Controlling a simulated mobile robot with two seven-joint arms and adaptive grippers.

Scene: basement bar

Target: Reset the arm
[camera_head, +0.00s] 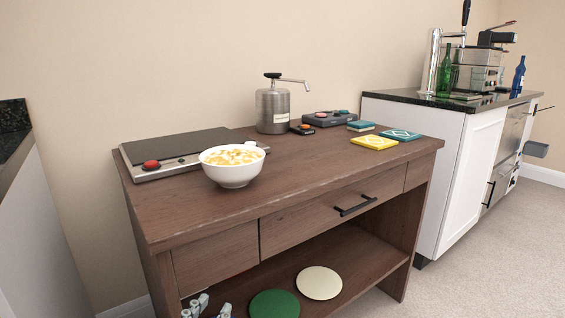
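The tips of my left gripper (211,307) show at the bottom edge, in front of the lower shelf of a brown wooden cabinet. Its grey fingers stand apart with a gap between them, and nothing shows between them. The rest of this gripper and its arm are below the frame. My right gripper and arm are not in view.
The cabinet top (300,172) holds a white bowl of yellowish food (232,174), a flat appliance with a red knob (151,164), a metal pump dispenser (273,111) and coasters (374,143). Green (274,304) and cream discs (319,283) lie on the lower shelf. Floor at right is clear.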

